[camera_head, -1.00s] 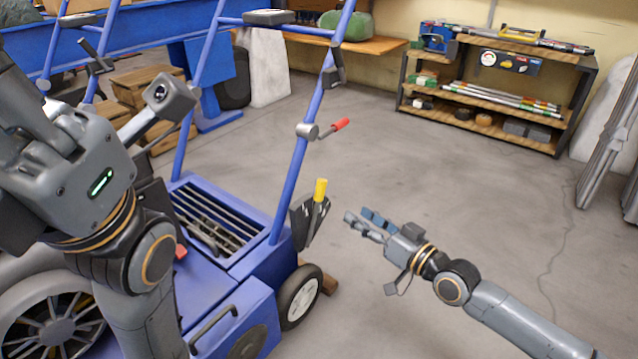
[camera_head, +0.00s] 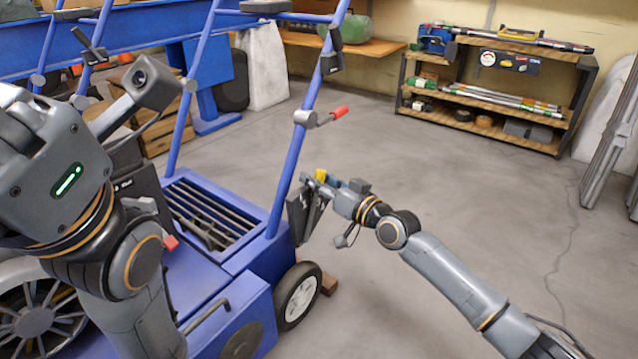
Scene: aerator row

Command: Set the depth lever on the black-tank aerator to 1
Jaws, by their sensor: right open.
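The nearest aerator (camera_head: 252,263) is a blue machine with a slatted tray at the left and centre. Its yellow-tipped depth lever (camera_head: 321,175) stands at a dark plate on its right side, above the rear wheel. My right gripper (camera_head: 321,182) is open at the lever's top, with fingers overlapping the yellow grip in the picture. I cannot tell whether they touch it. The lever's lower part is partly hidden and no scale numbers are readable. My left gripper (camera_head: 62,165) is close at the left edge. Its fingers are not clearly shown. I cannot make out the tank's colour.
A red-gripped lever (camera_head: 338,112) sticks out from the blue handle post (camera_head: 295,150) above my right gripper. Another blue machine frame (camera_head: 60,40) stands behind. A shelf (camera_head: 490,120) is at the back right.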

